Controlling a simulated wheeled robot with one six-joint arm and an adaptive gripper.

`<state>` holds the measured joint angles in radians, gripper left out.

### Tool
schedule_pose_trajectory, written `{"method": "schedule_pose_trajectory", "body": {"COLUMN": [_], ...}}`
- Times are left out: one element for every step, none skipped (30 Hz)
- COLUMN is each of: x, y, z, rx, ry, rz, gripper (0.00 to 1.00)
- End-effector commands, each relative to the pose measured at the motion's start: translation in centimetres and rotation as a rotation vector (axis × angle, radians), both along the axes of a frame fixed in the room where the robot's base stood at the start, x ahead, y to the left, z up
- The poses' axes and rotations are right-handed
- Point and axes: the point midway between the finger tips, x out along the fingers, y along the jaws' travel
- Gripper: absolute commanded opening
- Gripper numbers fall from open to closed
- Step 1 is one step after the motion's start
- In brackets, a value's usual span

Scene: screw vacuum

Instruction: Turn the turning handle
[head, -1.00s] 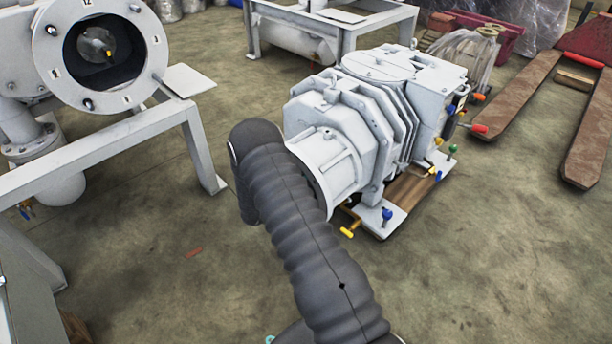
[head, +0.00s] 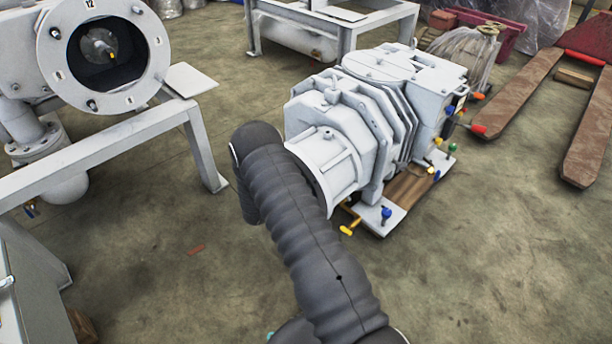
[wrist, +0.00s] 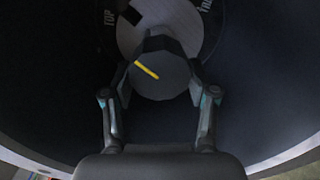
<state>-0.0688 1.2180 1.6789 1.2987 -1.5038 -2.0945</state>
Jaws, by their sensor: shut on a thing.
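In the wrist view, a dark, faceted round knob with a yellow line across its face (wrist: 160,75) appears to be the turning handle. It sits in front of a pale round plate (wrist: 150,22) inside a dark round hollow. My gripper (wrist: 160,88) has one finger on each side of the knob and is shut on it. The yellow line slants down to the right. In the head view, my dark ribbed arm reaches to the round end of a white pump (head: 330,165); my gripper and the knob are hidden there.
A white flanged machine with a round opening (head: 57,75) stands at left on a white frame (head: 195,150). Another white frame (head: 345,40) stands behind. A red pallet jack (head: 530,80) is at right. Small coloured valves, including a blue one (head: 386,213), sit low beside the pump.

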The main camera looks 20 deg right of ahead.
Motion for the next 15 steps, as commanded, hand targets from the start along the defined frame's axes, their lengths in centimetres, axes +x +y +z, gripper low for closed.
{"method": "schedule_pose_trajectory", "body": {"x": [-0.02, -0.03, -0.04, -0.05, -0.05, -0.05, -0.06, -0.07, -0.07, -0.07, -0.08, -0.09, -0.10, -0.10, -0.11], "y": [-0.02, -0.02, -0.03, -0.03, -0.04, -0.04, -0.04, -0.05, -0.05, -0.05, -0.05, -0.05, -0.06, -0.06, -0.06], "z": [0.05, 0.03, 0.01, 0.00, -0.01, -0.03, -0.04, -0.05, -0.06, -0.07, -0.08, -0.10, -0.10, -0.11, -0.12], "rx": [-0.015, -0.025, -0.037, -0.046, -0.055, -0.066, -0.074, -0.082, -0.093, -0.100, -0.107, -0.115, -0.121, -0.127, -0.134], "ry": [0.041, 0.068, 0.101, 0.126, 0.150, 0.181, 0.204, 0.225, 0.254, 0.273, 0.292, 0.316, 0.333, 0.348, 0.367], "rz": [0.000, -0.001, -0.001, -0.001, -0.001, -0.001, -0.001, -0.001, -0.001, -0.001, -0.001, -0.001, -0.001, -0.001, -0.001], "gripper": [0.23, 0.23, 0.23, 0.23, 0.23, 0.23, 0.23, 0.23, 0.23, 0.23, 0.23, 0.23, 0.23, 0.23, 0.23]}}
